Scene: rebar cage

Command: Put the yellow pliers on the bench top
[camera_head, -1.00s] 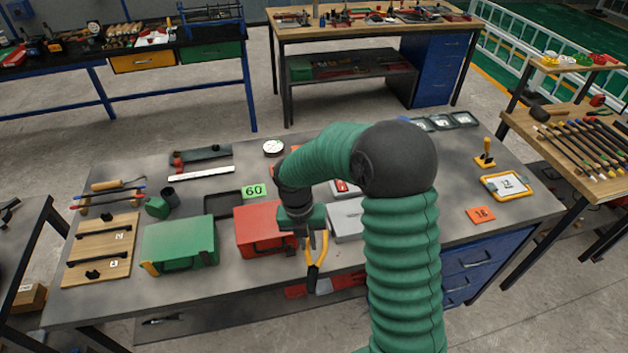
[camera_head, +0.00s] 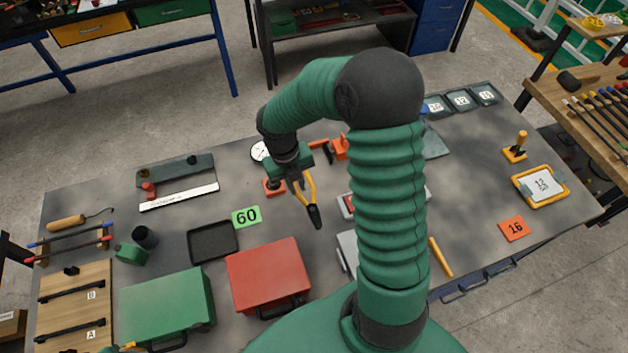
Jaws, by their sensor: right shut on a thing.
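The yellow pliers (camera_head: 309,194) have yellow handles and a dark head. My right gripper (camera_head: 299,180) is shut on their handles, and the dark head hangs downward over the middle of the bench. Whether the head touches the surface is hard to tell. The grey bench top (camera_head: 290,228) spreads below, with bare surface around the pliers. My right arm hides part of the bench to the right of centre.
A red case (camera_head: 267,276) and a green case (camera_head: 165,305) stand at the front. A black tray (camera_head: 213,241) and a green 60 card (camera_head: 246,216) lie left of the pliers. Orange parts (camera_head: 274,187) lie close behind. The right side has bare room around the orange 16 card (camera_head: 514,228).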

